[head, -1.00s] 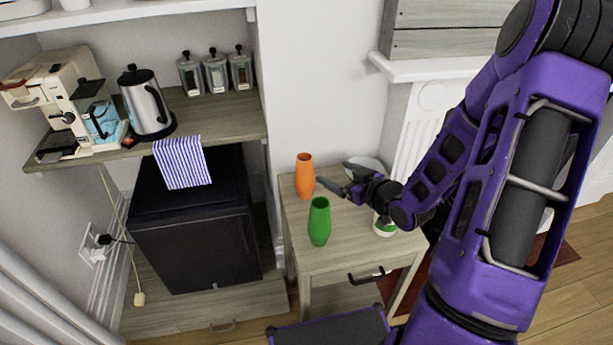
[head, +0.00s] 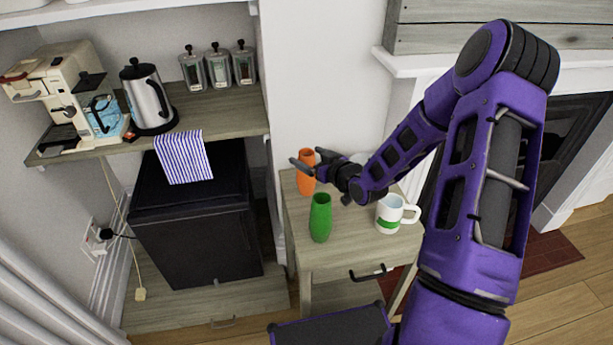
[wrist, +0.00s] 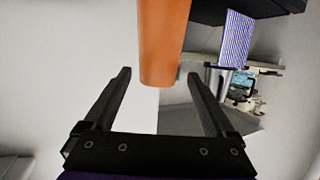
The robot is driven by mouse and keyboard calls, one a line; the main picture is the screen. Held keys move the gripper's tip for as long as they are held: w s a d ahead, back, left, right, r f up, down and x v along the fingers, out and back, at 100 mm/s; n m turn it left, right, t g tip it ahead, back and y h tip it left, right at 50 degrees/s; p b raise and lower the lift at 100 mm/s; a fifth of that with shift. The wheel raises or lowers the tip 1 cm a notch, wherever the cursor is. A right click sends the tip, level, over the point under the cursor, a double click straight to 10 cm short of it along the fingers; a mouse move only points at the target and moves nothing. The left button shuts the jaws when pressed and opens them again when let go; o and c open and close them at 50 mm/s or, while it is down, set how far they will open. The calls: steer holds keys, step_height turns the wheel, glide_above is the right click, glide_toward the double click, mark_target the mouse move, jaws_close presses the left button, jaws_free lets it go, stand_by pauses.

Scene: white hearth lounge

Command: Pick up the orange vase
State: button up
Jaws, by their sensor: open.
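The orange vase (head: 304,184) stands upright at the back left of the small wooden side table (head: 353,250). My gripper (head: 306,162) is at the vase's upper part in the head view, and one finger covers some of it. In the wrist view the orange vase (wrist: 163,40) shows large at the top, beyond and roughly between the fingertips. My gripper (wrist: 158,74) is open there, its two dark fingers apart with nothing held. I cannot tell whether a finger touches the vase.
A green vase (head: 320,218) stands on the table in front of the orange one. A white mug with a green band (head: 390,216) stands to the right. A black mini fridge (head: 195,220) is left of the table. The wall is close behind.

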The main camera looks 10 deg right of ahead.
mark_target(303, 152)
steer(key=x, duration=0.5)
steer(key=shift+d, duration=0.15)
jaws_close()
steer(key=shift+r, duration=0.1)
